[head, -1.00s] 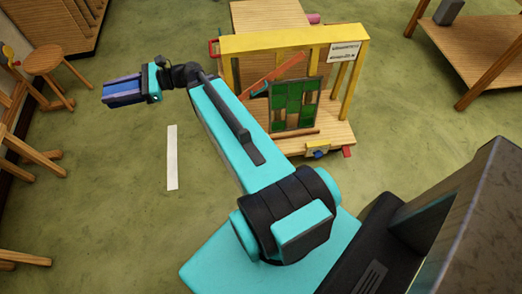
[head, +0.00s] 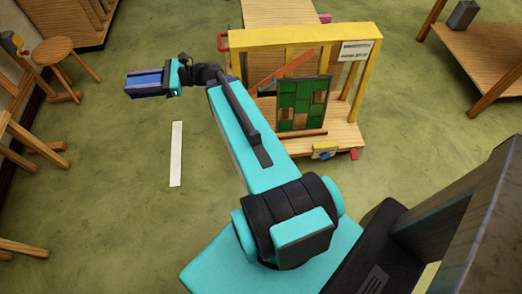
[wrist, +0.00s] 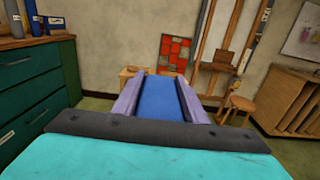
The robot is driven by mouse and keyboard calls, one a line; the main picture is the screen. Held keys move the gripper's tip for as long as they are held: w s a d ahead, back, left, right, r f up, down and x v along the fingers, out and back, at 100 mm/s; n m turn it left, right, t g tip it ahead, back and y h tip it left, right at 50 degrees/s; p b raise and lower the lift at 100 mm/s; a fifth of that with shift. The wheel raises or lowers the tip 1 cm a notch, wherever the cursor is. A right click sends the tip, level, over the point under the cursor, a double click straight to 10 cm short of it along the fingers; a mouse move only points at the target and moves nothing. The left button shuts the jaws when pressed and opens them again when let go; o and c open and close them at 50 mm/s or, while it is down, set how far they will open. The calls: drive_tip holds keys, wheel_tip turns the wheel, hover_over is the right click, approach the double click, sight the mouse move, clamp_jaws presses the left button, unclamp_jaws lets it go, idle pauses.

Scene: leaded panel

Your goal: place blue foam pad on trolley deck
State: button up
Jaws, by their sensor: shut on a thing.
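My gripper (head: 150,84) is at the left of the head view, stretched out over open floor. It is shut on the blue foam pad (head: 147,79), which lies between its two purple-grey fingers. In the wrist view the blue pad (wrist: 161,98) fills the gap between the fingers. The wooden trolley deck (head: 341,136) is right of my gripper, under a yellow frame (head: 300,37). A green and tan leaded panel (head: 303,103) stands upright on the deck, with an orange-red strip (head: 285,70) leaning behind it. The pad is apart from the trolley.
A white strip (head: 176,154) lies on the green floor below my gripper. A round stool (head: 53,52) stands at far left. A table with a grey block (head: 463,14) stands at far right. In the wrist view, green drawers (wrist: 30,83) stand at left.

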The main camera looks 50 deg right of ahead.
drive_tip(key=s+d+f+m+t+h+b, duration=0.1)
drive_tip(key=d+f+m+t+h+b, duration=0.15)
drive_tip(key=d+f+b, duration=1.1)
drive_tip(key=s+d+f+m+t+h+b, duration=0.25)
drive_tip(key=d+f+b, duration=0.75)
drive_tip(key=f, duration=0.7)
drive_tip(key=s+d+f+m+h+b, duration=0.1)
drive_tip(key=s+d+f+h+b, duration=0.1)
drive_tip(key=d+f+b, duration=0.4)
drive_tip(key=s+d+f+m+t+h+b, duration=0.1)
drive_tip(key=s+d+f+b, duration=0.4)
drive_tip(key=f, duration=0.9)
drive_tip(key=s+d+f+m+h+b, duration=0.2)
drive_tip(key=s+d+f+h+b, duration=0.1)
drive_tip(key=d+f+b, duration=0.6)
drive_tip(key=shift+s+f+h+b, duration=0.2)
drive_tip(key=shift+f+h+b, duration=0.45)
drive_tip(key=shift+b, duration=1.05)
drive_tip(key=shift+d+f, duration=0.1)
drive_tip(key=shift+f, duration=0.05)
drive_tip(key=shift+f+b, duration=1.2)
drive_tip(key=shift+f, duration=1.2)
drive_tip(key=shift+f+b, duration=1.3)
drive_tip(key=shift+f, duration=1.2)
drive_tip(key=shift+f, duration=0.15)
